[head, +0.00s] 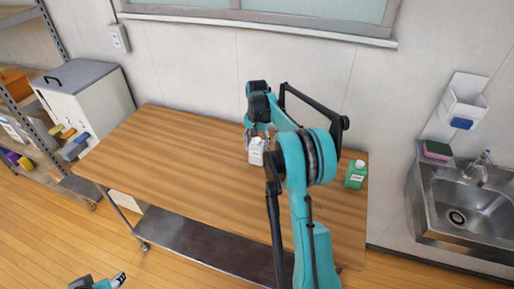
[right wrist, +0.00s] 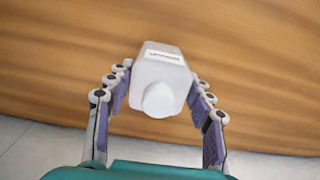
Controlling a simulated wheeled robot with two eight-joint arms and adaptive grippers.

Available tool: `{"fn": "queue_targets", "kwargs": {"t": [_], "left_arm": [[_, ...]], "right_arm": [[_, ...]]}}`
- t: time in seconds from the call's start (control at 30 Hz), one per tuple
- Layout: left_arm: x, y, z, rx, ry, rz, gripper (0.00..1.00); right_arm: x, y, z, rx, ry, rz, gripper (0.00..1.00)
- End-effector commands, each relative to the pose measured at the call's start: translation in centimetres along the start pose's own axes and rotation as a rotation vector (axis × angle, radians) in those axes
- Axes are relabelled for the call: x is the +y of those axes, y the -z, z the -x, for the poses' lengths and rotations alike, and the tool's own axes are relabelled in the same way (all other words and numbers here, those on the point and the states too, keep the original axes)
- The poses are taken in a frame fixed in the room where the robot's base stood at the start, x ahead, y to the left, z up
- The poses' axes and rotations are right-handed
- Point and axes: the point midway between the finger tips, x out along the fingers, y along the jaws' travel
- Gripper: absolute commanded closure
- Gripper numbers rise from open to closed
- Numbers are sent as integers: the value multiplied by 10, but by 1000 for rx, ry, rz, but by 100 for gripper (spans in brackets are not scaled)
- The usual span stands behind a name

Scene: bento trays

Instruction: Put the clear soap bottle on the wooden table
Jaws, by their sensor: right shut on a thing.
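The soap bottle, pale whitish with a white cap and a small label (head: 256,152), is over the middle-right part of the wooden table (head: 170,150). My right gripper (head: 258,133) is shut on it; in the right wrist view the bottle (right wrist: 160,75) sits between the two fingers, cap toward the camera. I cannot tell whether its base touches the wood. Part of my right arm hides the table's right side. My left gripper (head: 97,282) is at the bottom left edge, away from the table, and its jaws are too small to read.
A green bottle with a white cap (head: 355,174) stands at the table's right end. A metal sink (head: 430,205) is further right, with a sponge (head: 437,150) on its back corner. A white box (head: 88,95) and shelf are at left. The table's left half is clear.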

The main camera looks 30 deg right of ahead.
Motion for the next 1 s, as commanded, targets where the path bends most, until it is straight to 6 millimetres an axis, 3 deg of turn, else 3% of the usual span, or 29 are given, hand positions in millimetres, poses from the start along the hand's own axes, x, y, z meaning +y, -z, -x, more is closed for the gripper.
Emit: {"fn": "queue_targets", "kwargs": {"t": [0.2, 0.23, 0.3, 0.67, 0.77, 1.0], "left_arm": [[0, -1, -1, 0, 0, 0, 60], [0, -1, -1, 0, 0, 0, 60], [0, 0, -1, 0, 0, 0, 60], [0, 1, 1, 0, 0, 0, 60], [0, 3, 4, 0, 0, 0, 60], [0, 14, 19, 0, 0, 0, 60]], "right_arm": [[0, 0, -3, 0, 0, 0, 72], [0, 0, -3, 0, 0, 0, 45], [0, 0, -2, 0, 0, 0, 27], [0, 0, 1, 0, 0, 0, 27], [0, 0, 12, 0, 0, 0, 27], [0, 0, 64, 0, 0, 0, 27]]}}
